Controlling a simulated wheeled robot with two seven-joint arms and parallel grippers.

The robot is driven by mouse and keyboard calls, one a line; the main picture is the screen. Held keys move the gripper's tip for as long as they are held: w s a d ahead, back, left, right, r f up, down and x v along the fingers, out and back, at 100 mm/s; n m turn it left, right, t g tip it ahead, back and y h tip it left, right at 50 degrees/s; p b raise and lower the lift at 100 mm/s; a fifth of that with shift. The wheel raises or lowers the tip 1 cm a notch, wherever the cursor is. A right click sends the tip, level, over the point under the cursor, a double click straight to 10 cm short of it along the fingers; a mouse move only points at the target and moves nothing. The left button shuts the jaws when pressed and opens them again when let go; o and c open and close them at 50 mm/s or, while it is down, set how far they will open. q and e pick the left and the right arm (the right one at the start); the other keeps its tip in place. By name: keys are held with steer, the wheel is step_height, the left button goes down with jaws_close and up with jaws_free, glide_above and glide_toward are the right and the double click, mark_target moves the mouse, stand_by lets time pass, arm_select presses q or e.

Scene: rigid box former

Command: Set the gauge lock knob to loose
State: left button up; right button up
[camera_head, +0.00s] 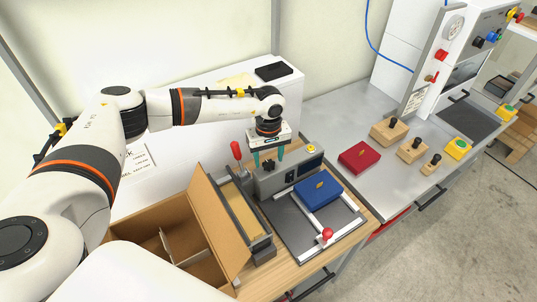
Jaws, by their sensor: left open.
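My left gripper (269,158) points down with its two teal fingers apart, just above or behind the grey machine housing (288,179). Nothing shows between the fingers. The housing's front carries a small dark round knob (293,175) and has a yellow button (311,148) on top. A red ball knob (327,235) sits on the white rails at the front of the dark bed, apart from the gripper. No label is readable, so I cannot tell which knob is the gauge lock or how it is set. My right gripper is not in view.
A blue box (318,192) lies on the bed. A red-handled lever (236,151) stands left of the gripper. An open cardboard carton (172,240) is at the front left. A red box (360,157) and several wooden-based stamps (390,132) are on the grey bench.

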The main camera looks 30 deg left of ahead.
arm_select(q)
steer(key=shift+s+f, duration=0.1)
steer(key=shift+f, duration=0.55)
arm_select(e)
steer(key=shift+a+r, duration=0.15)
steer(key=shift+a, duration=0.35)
